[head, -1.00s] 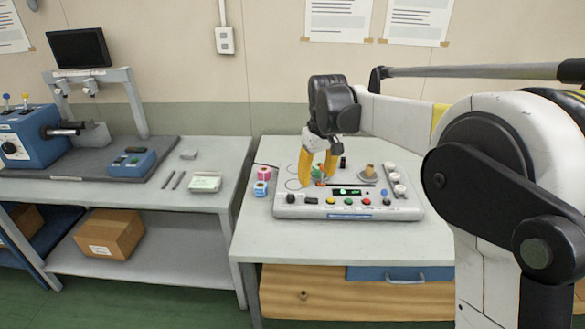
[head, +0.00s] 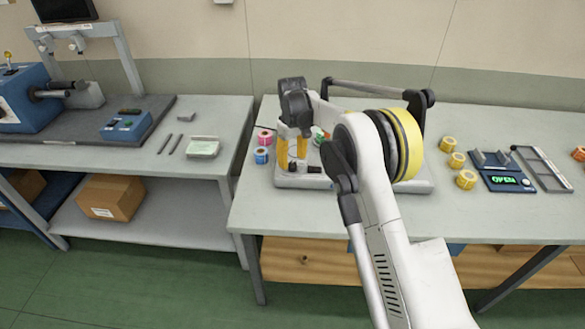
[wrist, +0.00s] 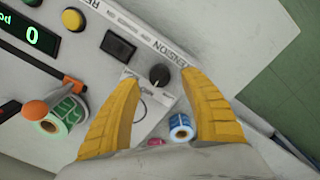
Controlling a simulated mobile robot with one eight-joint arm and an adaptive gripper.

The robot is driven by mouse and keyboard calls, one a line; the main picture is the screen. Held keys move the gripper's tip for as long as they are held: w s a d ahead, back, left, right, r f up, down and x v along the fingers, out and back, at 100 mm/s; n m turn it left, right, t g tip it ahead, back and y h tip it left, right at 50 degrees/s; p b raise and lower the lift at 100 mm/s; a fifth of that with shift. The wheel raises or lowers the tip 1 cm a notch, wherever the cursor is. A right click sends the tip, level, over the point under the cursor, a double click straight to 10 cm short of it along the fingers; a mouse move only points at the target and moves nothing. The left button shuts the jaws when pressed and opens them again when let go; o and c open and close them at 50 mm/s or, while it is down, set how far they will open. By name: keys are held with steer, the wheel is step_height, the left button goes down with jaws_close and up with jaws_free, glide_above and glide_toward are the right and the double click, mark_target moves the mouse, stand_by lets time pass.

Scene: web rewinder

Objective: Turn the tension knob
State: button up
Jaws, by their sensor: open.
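The tension knob (wrist: 159,75) is a small round black knob beside the "TENSION" label on the pale rewinder panel (wrist: 225,85). In the wrist view it shows between the yellow fingertips of my open gripper (wrist: 160,79), with a gap on either side. I cannot tell how far the tips are above it. In the head view my gripper (head: 292,150) points down over the panel's left front corner. My arm hides much of the panel (head: 424,186) there.
A black rectangular button (wrist: 118,45) and a yellow button (wrist: 73,18) sit near the knob. A green roll (wrist: 62,118) hangs by an orange-tipped bar. A blue roll (head: 261,155) and a pink roll (head: 264,137) stand left of the panel. Yellow rolls (head: 466,179) stand right.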

steer(key=shift+f, duration=1.3)
jaws_close()
steer(key=m, duration=0.4)
steer(key=shift+m, duration=0.4)
steer(key=shift+m+p, duration=0.35)
steer(key=shift+m, duration=1.65)
